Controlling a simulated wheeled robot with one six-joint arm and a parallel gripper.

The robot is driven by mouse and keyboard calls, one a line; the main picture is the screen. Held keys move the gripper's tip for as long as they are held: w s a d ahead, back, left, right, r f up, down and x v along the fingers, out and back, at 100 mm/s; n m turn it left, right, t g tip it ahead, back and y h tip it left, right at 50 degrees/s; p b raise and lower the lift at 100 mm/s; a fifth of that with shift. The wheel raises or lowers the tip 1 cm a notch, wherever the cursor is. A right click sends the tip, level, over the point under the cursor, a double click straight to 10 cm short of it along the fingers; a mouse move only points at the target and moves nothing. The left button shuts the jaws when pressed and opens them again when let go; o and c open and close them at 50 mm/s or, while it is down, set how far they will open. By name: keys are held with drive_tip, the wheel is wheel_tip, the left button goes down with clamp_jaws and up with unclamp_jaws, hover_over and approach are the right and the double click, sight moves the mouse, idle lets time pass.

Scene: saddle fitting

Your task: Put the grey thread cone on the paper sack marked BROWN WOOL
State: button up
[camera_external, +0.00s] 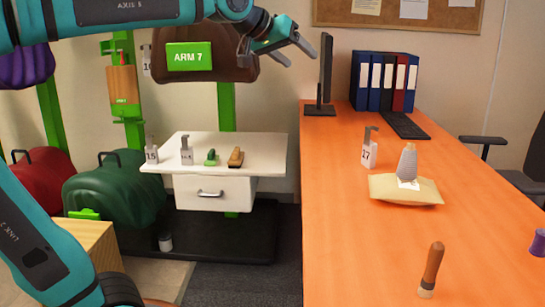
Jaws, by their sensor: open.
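The grey thread cone (407,162) stands on a tan paper sack (387,191) on the orange desk, leaning slightly if at all. A white label patch shows on the sack by the cone's base, but its writing is too small to read. My gripper (297,52) is high at the upper middle, open and empty. It is left of the cone and well apart from it.
The orange desk (345,245) also bears a small tagged clamp (369,150), a wooden-handled tool (431,270), a purple spool (538,243), a monitor (325,75), a keyboard (404,125) and binders (385,80). A white side table (270,150) holds small tools. The desk's near left is clear.

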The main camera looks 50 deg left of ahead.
drive_tip(key=s+a+f+m+t, duration=0.1)
drive_tip(key=s+a+t, duration=0.1)
drive_tip(key=s, duration=0.7)
drive_tip(key=s+a+f+m+t+y, duration=0.1)
drive_tip(key=s+a+m+t, duration=0.1)
drive_tip(key=s, duration=0.7)
drive_tip(key=shift+s+a+f+t, duration=0.25)
drive_tip(key=shift+a+t, duration=0.45)
drive_tip(key=shift+t, duration=0.4)
